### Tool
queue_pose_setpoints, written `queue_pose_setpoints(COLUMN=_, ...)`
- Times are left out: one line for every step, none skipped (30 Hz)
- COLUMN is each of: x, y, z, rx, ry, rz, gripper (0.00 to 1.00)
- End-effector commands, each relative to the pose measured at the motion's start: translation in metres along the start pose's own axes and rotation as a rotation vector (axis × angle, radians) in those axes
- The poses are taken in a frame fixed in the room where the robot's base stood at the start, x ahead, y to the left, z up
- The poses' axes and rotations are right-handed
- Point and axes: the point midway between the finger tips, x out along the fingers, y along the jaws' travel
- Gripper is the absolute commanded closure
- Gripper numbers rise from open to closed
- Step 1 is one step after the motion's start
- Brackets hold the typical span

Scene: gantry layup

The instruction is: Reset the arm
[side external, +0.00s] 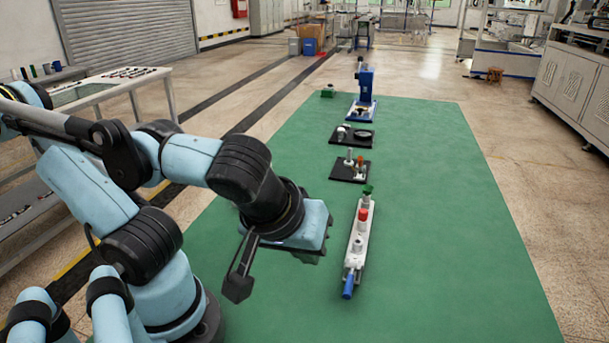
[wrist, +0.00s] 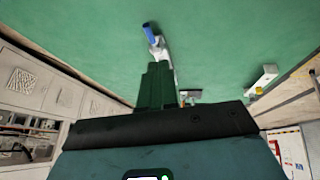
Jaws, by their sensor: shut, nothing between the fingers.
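My gripper (side external: 308,257) hangs over the green table at the left of the white fixture, clear of it in the side external view. In the wrist view its dark fingers (wrist: 158,68) are together with nothing between them. The white elongated fixture (side external: 350,259) has a red knob, a green part at its far end and a blue handle (side external: 348,287) at its near end. The blue handle also shows beyond the fingertips in the wrist view (wrist: 149,33). The fingers and gripper body hide much of the fixture there.
Behind the fixture on the green table (side external: 450,220) stand a black plate (side external: 341,174) with small posts, another black plate (side external: 344,142) with small parts, a blue upright press (side external: 366,85) and a small green box (side external: 328,92). The table's right side is clear.

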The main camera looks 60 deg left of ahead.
Motion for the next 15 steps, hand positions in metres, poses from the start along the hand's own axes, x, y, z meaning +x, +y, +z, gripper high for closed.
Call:
queue_pose_setpoints(x=0.000, y=0.000, z=0.000, rx=0.000, ry=0.000, rz=0.000, gripper=1.00)
queue_pose_setpoints(x=0.000, y=0.000, z=0.000, rx=0.000, ry=0.000, rz=0.000, gripper=1.00)
queue_pose_setpoints(x=0.000, y=0.000, z=0.000, rx=0.000, ry=0.000, rz=0.000, gripper=1.00)
queue_pose_setpoints(x=0.000, y=0.000, z=0.000, rx=0.000, ry=0.000, rz=0.000, gripper=1.00)
queue_pose_setpoints(x=0.000, y=0.000, z=0.000, rx=0.001, ry=0.000, rz=0.000, gripper=1.00)
queue_pose_setpoints(x=0.001, y=0.000, z=0.000, rx=0.004, ry=-0.002, rz=0.000, gripper=1.00)
queue_pose_setpoints(x=0.002, y=0.000, z=-0.001, rx=0.010, ry=-0.005, rz=-0.001, gripper=1.00)
queue_pose_setpoints(x=0.003, y=0.000, z=-0.002, rx=0.018, ry=-0.009, rz=0.000, gripper=1.00)
queue_pose_setpoints(x=0.005, y=0.000, z=-0.003, rx=0.034, ry=-0.018, rz=0.001, gripper=1.00)
queue_pose_setpoints(x=0.007, y=0.000, z=-0.004, rx=0.051, ry=-0.025, rz=0.003, gripper=1.00)
queue_pose_setpoints(x=0.010, y=0.000, z=-0.006, rx=0.071, ry=-0.034, rz=0.005, gripper=1.00)
queue_pose_setpoints(x=0.014, y=0.001, z=-0.009, rx=0.104, ry=-0.047, rz=0.012, gripper=1.00)
queue_pose_setpoints(x=0.018, y=0.001, z=-0.011, rx=0.131, ry=-0.058, rz=0.017, gripper=1.00)
queue_pose_setpoints(x=0.021, y=0.001, z=-0.014, rx=0.161, ry=-0.066, rz=0.027, gripper=1.00)
queue_pose_setpoints(x=0.026, y=0.002, z=-0.018, rx=0.200, ry=-0.077, rz=0.040, gripper=1.00)
